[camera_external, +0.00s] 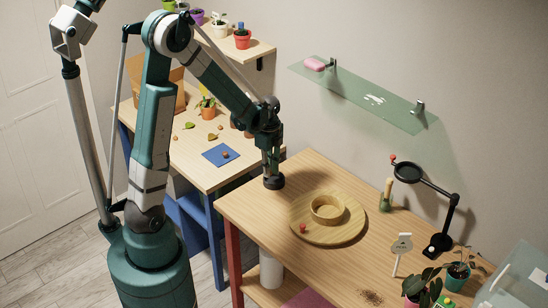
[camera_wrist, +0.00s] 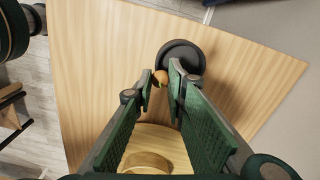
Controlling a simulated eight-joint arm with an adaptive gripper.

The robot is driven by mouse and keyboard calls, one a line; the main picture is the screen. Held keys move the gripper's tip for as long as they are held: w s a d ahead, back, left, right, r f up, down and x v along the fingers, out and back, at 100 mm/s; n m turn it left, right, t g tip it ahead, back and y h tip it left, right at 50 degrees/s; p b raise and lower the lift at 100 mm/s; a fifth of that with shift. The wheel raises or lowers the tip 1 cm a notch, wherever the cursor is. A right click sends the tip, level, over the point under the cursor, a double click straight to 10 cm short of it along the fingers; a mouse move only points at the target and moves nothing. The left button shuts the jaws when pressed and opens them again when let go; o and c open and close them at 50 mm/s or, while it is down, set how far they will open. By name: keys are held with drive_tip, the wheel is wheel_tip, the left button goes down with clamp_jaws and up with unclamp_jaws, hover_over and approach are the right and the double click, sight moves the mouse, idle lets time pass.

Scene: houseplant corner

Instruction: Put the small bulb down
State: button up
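In the wrist view the small bulb (camera_wrist: 160,77), round and orange-brown, sits between the fingertips of my gripper (camera_wrist: 161,76). Both fingers appear to touch it, one on each side. Just beyond the fingertips is a dark round dish (camera_wrist: 180,53), partly covered by the right finger. The bulb cannot be made out there. I cannot tell the exact gap between bulb and dish.
A round wooden board (camera_external: 348,235) with a wooden ring (camera_external: 328,209) and a small red item (camera_external: 303,228) lies right of the dish. A black magnifier stand (camera_external: 438,243), a white label (camera_external: 402,245) and potted plants stand farther right. A glass shelf (camera_external: 360,95) hangs above.

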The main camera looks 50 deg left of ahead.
drive_tip(key=w+a+f+n+b, duration=0.1)
drive_tip(key=a+n, duration=0.3)
drive_tip(key=a, duration=0.9)
drive_tip(key=w+a+f+n+b, duration=0.15)
drive_tip(key=a+n, duration=0.25)
drive_tip(key=a, duration=0.9)
drive_tip(key=s+a+f+n, duration=0.1)
drive_tip(key=s+a+n, duration=0.2)
drive_tip(key=a, duration=1)
drive_tip(key=s+a+f+n+b, duration=0.1)
drive_tip(key=s+a+n, duration=0.3)
drive_tip(key=a, duration=0.9)
drive_tip(key=shift+s+a, duration=0.15)
drive_tip(key=shift+s, duration=0.85)
drive_tip(key=shift+f, duration=0.1)
drive_tip(key=shift+f, duration=0.1)
drive_tip(key=shift+f+b, duration=0.35)
drive_tip(key=shift+f, duration=2.7)
drive_tip(key=shift+f, duration=0.1)
